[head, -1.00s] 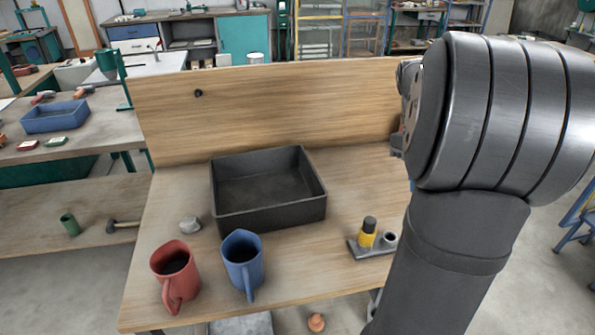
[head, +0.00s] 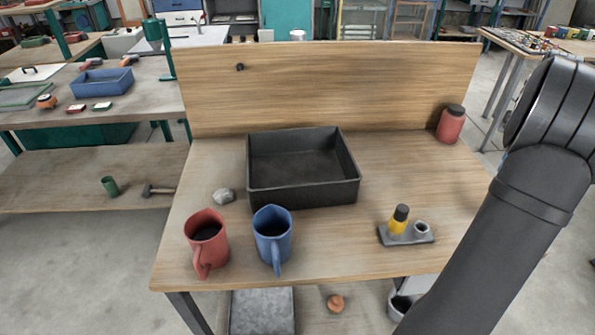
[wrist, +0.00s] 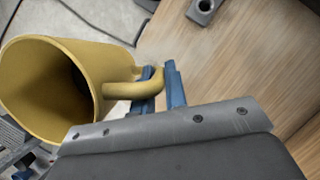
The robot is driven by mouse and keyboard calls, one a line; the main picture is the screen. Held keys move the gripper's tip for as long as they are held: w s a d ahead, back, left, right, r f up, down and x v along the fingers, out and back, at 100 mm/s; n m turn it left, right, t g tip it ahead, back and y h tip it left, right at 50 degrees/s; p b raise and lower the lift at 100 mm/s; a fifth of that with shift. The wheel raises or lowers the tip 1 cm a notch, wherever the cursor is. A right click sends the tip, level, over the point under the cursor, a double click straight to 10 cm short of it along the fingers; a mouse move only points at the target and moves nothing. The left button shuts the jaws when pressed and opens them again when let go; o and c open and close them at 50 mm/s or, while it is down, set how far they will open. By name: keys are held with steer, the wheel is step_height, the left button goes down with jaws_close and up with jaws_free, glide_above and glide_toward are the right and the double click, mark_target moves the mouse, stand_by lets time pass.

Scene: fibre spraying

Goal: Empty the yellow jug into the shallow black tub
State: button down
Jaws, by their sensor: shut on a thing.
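In the head view my arm rises at the right and the gripper and jug are out of frame.
A red mug (head: 206,245) and a blue mug (head: 272,240) stand in front of the tub, beside a grey stone (head: 223,196). A grey holder (head: 410,238) with a yellow bottle (head: 399,220) is at right. A red jar (head: 450,124) stands near the wooden backboard (head: 330,85).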

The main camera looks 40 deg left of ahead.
stand_by(0.4)
steer(key=s+a+f+n+t+h, duration=0.15)
steer(key=a+n, duration=0.35)
steer(key=a, duration=0.6)
steer(key=s+a+f+n+h, duration=0.1)
steer(key=s+a+n, duration=0.25)
steer(key=a, duration=0.65)
steer(key=s+a+f+n+t+h, duration=0.15)
steer(key=a+n, duration=0.35)
steer(key=a, duration=0.6)
steer(key=s+a+f+n+t, duration=0.1)
steer(key=s+a+n+t, duration=0.3)
steer(key=s+a+n, duration=0.9)
steer(key=s+a, duration=0.9)
steer(key=a, duration=0.2)
steer(key=shift+s+f+t+y, duration=0.15)
steer(key=shift+s+t+y, duration=0.15)
steer(key=shift+t+y, duration=0.1)
steer(key=shift+w+d+n, duration=0.1)
steer(key=shift+n, duration=0.15)
